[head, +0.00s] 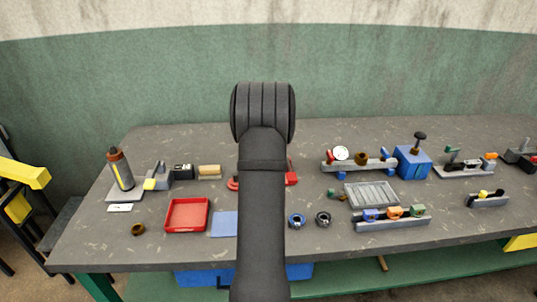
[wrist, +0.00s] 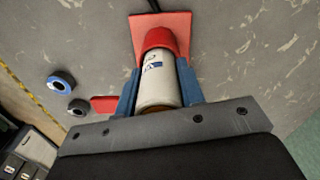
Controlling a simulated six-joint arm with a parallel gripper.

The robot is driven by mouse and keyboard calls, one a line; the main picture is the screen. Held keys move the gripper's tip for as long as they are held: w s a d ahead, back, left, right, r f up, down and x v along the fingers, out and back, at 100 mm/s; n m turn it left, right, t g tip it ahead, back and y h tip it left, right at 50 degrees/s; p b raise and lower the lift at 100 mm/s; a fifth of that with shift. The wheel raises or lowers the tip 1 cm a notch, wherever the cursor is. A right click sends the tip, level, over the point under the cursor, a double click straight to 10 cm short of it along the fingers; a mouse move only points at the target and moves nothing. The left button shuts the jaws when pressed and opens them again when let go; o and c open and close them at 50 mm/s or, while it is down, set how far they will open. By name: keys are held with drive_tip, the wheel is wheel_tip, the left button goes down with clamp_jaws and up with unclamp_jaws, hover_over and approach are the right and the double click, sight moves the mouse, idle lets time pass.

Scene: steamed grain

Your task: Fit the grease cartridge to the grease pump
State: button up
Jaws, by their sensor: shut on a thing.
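In the wrist view my gripper (wrist: 157,86) has its two blue fingers closed on the sides of the grease cartridge (wrist: 155,75), a pale cylinder with a blue mark and a brownish near end. The far end of the cartridge meets a rounded red part, and I cannot tell whether it is seated in it or only lined up. The red grease pump (wrist: 175,24) shows as a plate behind that part, with a dark hose or rod at its top. In the head view my arm hides the gripper and cartridge; only red edges of the pump (head: 292,178) show beside it.
A blue ring (head: 297,221) and a dark ring (head: 323,219) lie right of my arm. A red tray (head: 187,214) and a blue mat (head: 225,224) are left. A gauge fixture (head: 358,165), grey tray (head: 371,194) and valve rack (head: 391,222) stand right. A grey-and-orange bottle (head: 121,169) stands far left.

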drive_tip(key=shift+f, duration=0.3)
idle(0.4)
drive_tip(key=shift+r, duration=0.3)
idle(0.3)
drive_tip(key=o, duration=1.1)
wheel_tip(320, 180, up, 17)
drive_tip(key=shift+r, duration=0.2)
drive_tip(key=shift+f, duration=0.15)
wheel_tip(320, 180, down, 17)
drive_tip(key=shift+f, duration=0.1)
idle(0.4)
